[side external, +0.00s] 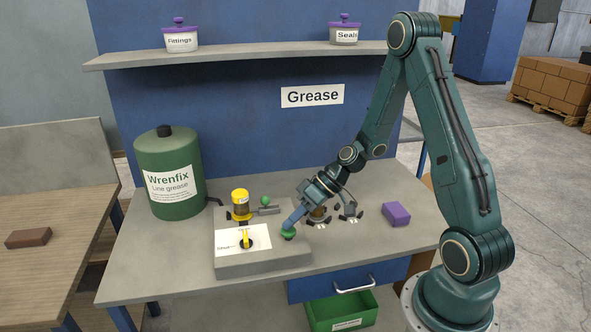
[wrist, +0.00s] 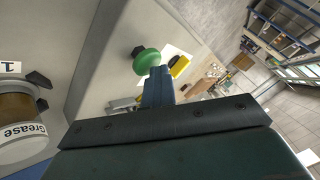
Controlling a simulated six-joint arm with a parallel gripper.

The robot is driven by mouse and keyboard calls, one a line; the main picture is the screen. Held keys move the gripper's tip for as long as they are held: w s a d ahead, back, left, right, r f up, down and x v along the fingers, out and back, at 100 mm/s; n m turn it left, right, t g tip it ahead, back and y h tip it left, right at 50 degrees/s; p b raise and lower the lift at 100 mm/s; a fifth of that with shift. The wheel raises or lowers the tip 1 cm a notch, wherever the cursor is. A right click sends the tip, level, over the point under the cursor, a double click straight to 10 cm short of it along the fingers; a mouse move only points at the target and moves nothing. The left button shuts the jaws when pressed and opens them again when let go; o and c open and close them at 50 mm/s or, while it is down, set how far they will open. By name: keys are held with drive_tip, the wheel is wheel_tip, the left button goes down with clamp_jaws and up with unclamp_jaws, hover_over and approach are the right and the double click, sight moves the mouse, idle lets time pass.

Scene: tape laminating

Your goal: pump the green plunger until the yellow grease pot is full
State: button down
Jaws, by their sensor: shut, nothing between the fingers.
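The green plunger (side external: 288,236) is a mushroom-shaped knob at the right end of the grey block on the bench. My gripper (side external: 291,228) is shut and empty, angled down with its tip at the knob. In the wrist view the green knob (wrist: 147,60) shows right at the shut fingertips (wrist: 157,72); I cannot tell whether they press on it. The yellow grease pot (side external: 240,205) has a yellow top and base and a clear body with brown inside; its exact level is too small to read. My gripper hides part of the block's back right.
A yellow lever (side external: 246,239) sits on a white label on the block (side external: 265,263). A large green grease drum (side external: 168,170) stands left. A grease jar (wrist: 20,120) in a holder is close beside my gripper. A purple block (side external: 396,214) lies right. The bench front is clear.

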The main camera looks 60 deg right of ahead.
sight(293, 229)
drive_tip(key=shift+r, duration=1.7)
drive_tip(key=shift+r, duration=0.1)
wheel_tip(293, 229, up, 5)
drive_tip(key=shift+f, duration=0.1)
idle(0.3)
idle(0.6)
